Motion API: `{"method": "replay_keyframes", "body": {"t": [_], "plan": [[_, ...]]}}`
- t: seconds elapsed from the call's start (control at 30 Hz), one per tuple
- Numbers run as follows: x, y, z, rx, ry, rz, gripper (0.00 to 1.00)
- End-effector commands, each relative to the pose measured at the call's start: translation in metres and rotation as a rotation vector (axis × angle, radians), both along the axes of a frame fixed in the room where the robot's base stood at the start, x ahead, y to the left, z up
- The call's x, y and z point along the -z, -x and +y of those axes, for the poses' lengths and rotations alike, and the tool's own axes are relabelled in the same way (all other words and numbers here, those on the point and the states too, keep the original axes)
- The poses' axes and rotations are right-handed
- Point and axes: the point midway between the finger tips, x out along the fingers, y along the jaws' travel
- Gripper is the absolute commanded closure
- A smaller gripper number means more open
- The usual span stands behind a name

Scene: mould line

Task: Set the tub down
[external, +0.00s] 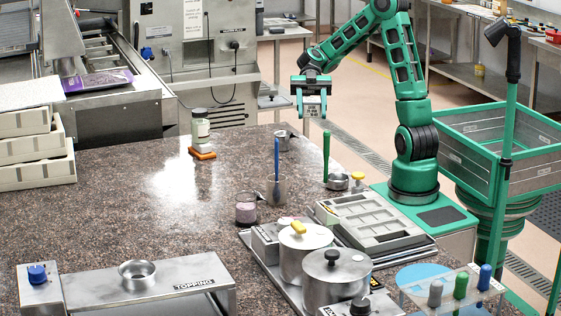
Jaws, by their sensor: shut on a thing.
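My gripper (311,108) is raised in the air beyond the back right part of the stone worktop, fingers pointing down. It is shut on a small pale thing, which I take to be the tub (312,104). The fingers cover much of it, and its shape and any label are too small to tell. The held thing is clear of the worktop (130,215) and touches nothing below.
A tall lidded jar (201,125) stands on an orange-based stand at the back. Lidded pots (336,280) stand in front. The worktop's left middle is clear.

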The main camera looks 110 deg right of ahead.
Motion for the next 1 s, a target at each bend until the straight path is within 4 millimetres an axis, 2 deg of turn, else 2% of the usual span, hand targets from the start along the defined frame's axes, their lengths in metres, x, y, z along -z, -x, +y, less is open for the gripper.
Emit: {"method": "replay_keyframes", "body": {"t": [0.53,0.77,1.0], "plan": [[0.023,0.000,0.002,-0.007,-0.004,-0.004,0.80],[0.047,0.000,0.002,-0.005,-0.004,-0.004,0.80],[0.080,0.000,0.002,-0.002,-0.007,-0.002,0.80]]}}
